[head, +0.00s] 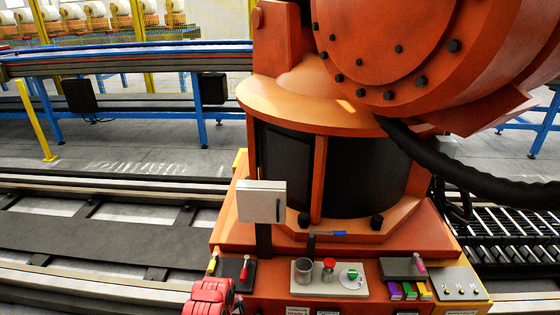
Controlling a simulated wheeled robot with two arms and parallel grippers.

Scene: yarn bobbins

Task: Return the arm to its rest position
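A large orange industrial arm (400,45) stands on a round orange and black pedestal (310,160), and its upper part runs out of the top of the picture. A red jointed part of what looks like my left gripper (212,297) is at the bottom edge, by the panel's left corner. Its fingers cannot be made out. My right gripper is not in view.
A grey box (261,201) on a post stands at the panel's left. Floor rails (100,240) run to the left and a roller conveyor (515,230) to the right. Behind are a blue-framed conveyor (130,62), a yellow post (36,120) and several yarn bobbins (120,8).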

